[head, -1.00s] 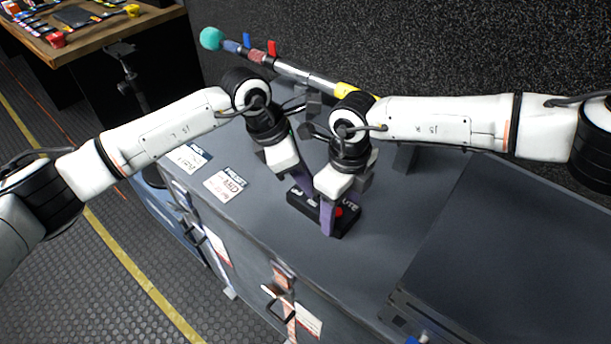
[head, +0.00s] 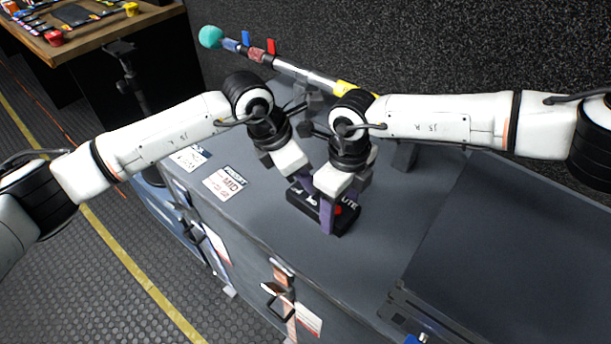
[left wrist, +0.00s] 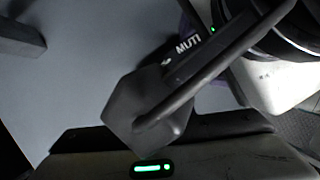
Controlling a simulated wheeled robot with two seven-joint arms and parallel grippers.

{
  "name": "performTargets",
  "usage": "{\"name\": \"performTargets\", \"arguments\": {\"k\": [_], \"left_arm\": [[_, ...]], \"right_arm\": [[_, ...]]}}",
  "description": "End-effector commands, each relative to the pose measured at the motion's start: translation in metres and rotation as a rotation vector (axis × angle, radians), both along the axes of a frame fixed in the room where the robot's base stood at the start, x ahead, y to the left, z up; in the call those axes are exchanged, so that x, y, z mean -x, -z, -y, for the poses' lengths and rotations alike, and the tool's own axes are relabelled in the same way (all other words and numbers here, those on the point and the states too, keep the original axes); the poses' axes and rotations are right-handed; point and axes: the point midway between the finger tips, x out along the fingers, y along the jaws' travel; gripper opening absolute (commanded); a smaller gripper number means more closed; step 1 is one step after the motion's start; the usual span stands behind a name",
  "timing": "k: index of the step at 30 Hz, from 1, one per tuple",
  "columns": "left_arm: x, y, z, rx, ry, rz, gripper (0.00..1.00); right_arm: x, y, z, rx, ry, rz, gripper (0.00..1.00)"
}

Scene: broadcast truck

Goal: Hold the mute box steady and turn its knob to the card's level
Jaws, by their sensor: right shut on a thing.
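The black mute box (head: 347,223) lies on the grey case top in the head view, with white lettering and a red spot on its right part. My right gripper (head: 328,217) is shut on the mute box, its purple fingers down at the box. My left gripper (head: 305,185) is over the box's left part; its fingertips are mostly hidden, so its opening does not show. The knob is not clearly visible. The card (head: 224,183) reads "PRESET MID" and lies left of the box. The left wrist view shows the box's lettering (left wrist: 188,44), partly covered by a dark bar.
Another card (head: 190,158) lies behind the preset card. A microphone pole with a teal tip (head: 210,37) lies along the back of the case. A dark flat panel (head: 510,235) fills the right. A wooden table (head: 100,38) stands at the far left.

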Motion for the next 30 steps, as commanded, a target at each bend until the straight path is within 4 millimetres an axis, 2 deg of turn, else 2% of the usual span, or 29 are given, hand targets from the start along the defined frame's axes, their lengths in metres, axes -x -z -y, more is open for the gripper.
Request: {"name": "performTargets", "arguments": {"k": [1,3,14,17,24,30], "left_arm": [[0.0,-0.001,0.0,0.0,0.0,0.001,0.32],[0.0,-0.001,0.0,0.001,0.0,0.001,0.39],[0.001,-0.006,-0.002,0.0,0.001,0.002,0.39],[0.003,-0.019,-0.007,0.0,0.0,0.002,0.39],[0.012,-0.066,-0.024,0.0,-0.001,0.005,0.39],[0.019,-0.098,-0.035,0.001,0.0,0.003,0.39]], "right_arm": [[0.0,0.0,0.001,0.001,0.001,-0.001,0.28],[0.0,0.0,0.001,0.001,0.001,-0.001,0.28],[0.0,0.0,0.0,0.001,0.001,0.001,0.28],[0.0,0.0,0.0,0.001,0.001,0.001,0.28],[0.0,0.0,0.0,0.001,0.001,0.001,0.28],[0.0,0.0,0.0,0.001,0.0,0.001,0.28]]}}
